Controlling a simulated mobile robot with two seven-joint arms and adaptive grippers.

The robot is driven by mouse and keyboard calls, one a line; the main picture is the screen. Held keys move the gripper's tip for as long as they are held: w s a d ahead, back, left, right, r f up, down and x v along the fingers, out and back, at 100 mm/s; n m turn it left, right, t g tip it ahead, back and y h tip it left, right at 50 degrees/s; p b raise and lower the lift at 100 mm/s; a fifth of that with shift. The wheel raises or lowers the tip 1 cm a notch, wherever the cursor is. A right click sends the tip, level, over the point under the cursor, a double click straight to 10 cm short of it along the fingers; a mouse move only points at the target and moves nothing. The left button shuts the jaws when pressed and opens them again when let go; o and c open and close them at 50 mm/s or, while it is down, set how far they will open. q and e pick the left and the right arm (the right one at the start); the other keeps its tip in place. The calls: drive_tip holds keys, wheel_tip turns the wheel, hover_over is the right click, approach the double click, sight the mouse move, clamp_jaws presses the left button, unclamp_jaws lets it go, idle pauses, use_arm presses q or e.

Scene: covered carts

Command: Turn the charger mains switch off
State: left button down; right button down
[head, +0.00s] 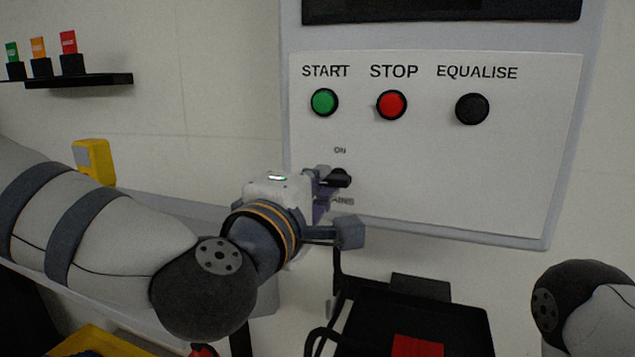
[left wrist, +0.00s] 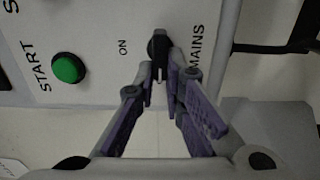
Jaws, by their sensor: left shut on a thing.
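The black mains switch (head: 342,177) sits low on the white charger panel (head: 480,165), below the ON label and above the partly hidden MAINS label. It also shows in the left wrist view (left wrist: 157,44), between the ON and MAINS labels. My left gripper (head: 325,180) is at the switch, with its fingers closed around the knob. In the left wrist view its fingertips (left wrist: 163,76) meet at the switch's near end. The fingers hide part of the knob, so I cannot tell its exact setting. My right gripper is out of view.
Above the switch are the green START button (head: 324,102), red STOP button (head: 391,105) and black EQUALISE button (head: 472,109). A black cart or device with a red patch (head: 418,346) stands below the panel. A yellow box (head: 94,161) is on the wall at left.

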use_arm(q)
drive_tip(key=c, duration=1.7)
unclamp_jaws()
drive_tip(key=shift+w, duration=0.1)
